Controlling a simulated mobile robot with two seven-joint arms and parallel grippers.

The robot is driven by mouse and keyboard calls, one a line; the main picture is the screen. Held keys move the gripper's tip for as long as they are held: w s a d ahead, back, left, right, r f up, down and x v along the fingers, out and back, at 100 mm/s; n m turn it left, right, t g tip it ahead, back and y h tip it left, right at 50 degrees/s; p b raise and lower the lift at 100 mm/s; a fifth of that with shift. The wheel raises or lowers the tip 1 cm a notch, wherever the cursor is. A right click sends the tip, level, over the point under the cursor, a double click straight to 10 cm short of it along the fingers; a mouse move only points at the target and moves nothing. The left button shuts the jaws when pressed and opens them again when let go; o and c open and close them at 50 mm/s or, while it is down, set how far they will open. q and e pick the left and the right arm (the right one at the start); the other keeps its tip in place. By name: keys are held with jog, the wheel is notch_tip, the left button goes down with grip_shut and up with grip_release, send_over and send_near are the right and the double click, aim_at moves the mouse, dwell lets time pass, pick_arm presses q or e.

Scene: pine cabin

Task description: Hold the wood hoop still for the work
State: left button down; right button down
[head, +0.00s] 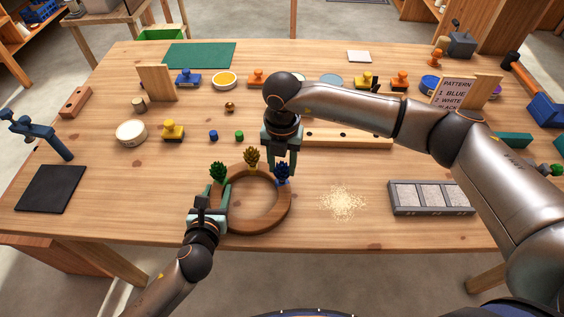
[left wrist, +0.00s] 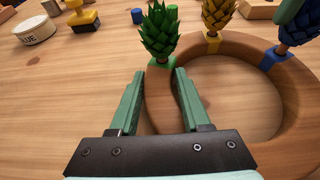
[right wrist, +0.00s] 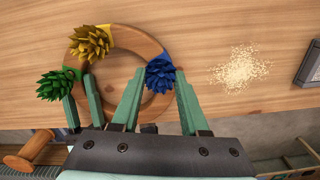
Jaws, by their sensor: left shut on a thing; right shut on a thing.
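The wood hoop (head: 284,213) lies flat near the table's front edge. A green cone (head: 217,172), a yellow cone (head: 251,157) and a blue cone (head: 282,172) stand along its far side, by matching coloured bands. My left gripper (head: 215,192) is shut on the hoop's left rim, beside the green cone; the left wrist view shows the rim (left wrist: 160,95) between its fingers. My right gripper (head: 284,163) comes from above and is shut on the blue cone, also seen between its fingers in the right wrist view (right wrist: 160,77). I cannot tell whether that cone touches the hoop.
A pale sawdust pile (head: 342,202) lies right of the hoop, then a grey three-part tray (head: 432,211). A white tin (head: 131,132) and yellow stamp (head: 173,130) stand back left. A drilled wooden board (head: 350,137) lies behind my right arm. The table's front left is mostly clear.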

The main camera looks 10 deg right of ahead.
jog(key=shift+f, duration=0.15)
jog(key=shift+c, duration=1.7)
grip_release()
pick_arm(q)
jog(key=shift+f, duration=0.1)
pick_arm(e)
notch_tip(320, 180, up, 12)
pick_arm(q)
jog(key=shift+c, duration=1.4)
grip_release()
jog(key=shift+s, duration=0.1)
